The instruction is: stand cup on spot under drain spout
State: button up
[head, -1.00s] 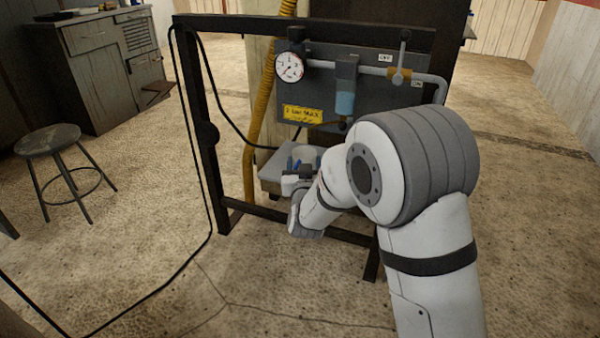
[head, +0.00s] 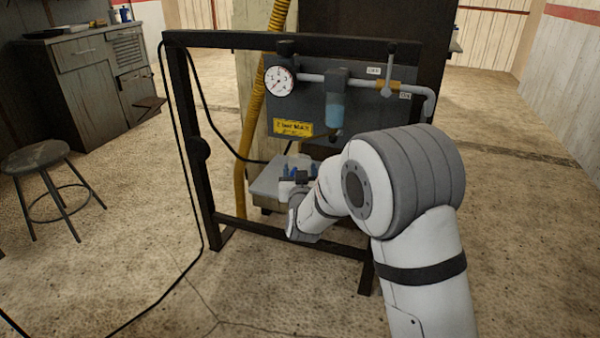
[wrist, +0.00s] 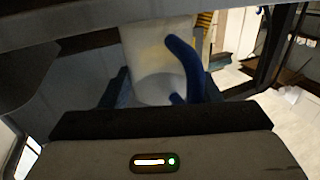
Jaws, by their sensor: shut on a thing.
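A pale cup (head: 299,161) with a blue handle is between the jaws of my gripper (head: 299,174), which is shut on it. The wrist view shows the cup (wrist: 150,60) close up, upright or nearly so, with its curved blue handle (wrist: 186,65) towards the camera. The drain spout (head: 335,133) is at the bottom of the blue filter bowl (head: 335,115). The cup is lower than the spout and to its left in the head view. The spot under the spout is hidden behind my arm. I cannot tell whether the cup touches anything below.
A grey tray or shelf (head: 266,185) is behind the gripper, inside the black frame (head: 188,130). The panel carries a gauge (head: 279,80), a yellow label (head: 293,127) and a lever valve (head: 388,75). A yellow hose (head: 250,120) runs down behind the frame. A stool (head: 37,160) stands left.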

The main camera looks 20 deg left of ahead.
jog(key=shift+f+b, duration=0.6)
jog(key=o, duration=1.1)
jog(key=shift+s, duration=0.1)
jog(key=p+v, duration=0.2)
jog(key=v, duration=0.5)
jog(key=s+d+r+m+g+h+p, duration=0.1)
jog(key=s+d+r+g+p, duration=0.15)
jog(key=d+r+p, duration=0.6)
jog(key=s+d+r+g+h+p, duration=0.15)
jog(key=d+r+g+p, duration=0.25)
jog(key=d+r+p, duration=0.45)
jog(key=s+d+r+g+h+p, duration=0.1)
jog(key=s+d+r+p, duration=0.3)
jog(key=s, duration=0.4)
jog(key=s+d+r+m+g+p, duration=0.1)
jog(key=s+d+r+g+p, duration=0.3)
jog(key=s+d+r+p, duration=0.1)
jog(key=s+d+r+m+g+h+p, duration=0.1)
jog(key=s+d+r+g+p, duration=0.2)
jog(key=s, duration=0.8)
jog(key=shift+s+d+r+h+p, duration=0.1)
jog(key=shift+d+r+h+p, duration=0.1)
jog(key=shift+d+r+p, duration=0.65)
jog(key=shift+s+d+r+h+p, duration=0.15)
jog(key=shift+d+r+p, duration=0.2)
jog(key=shift+d+r, duration=0.9)
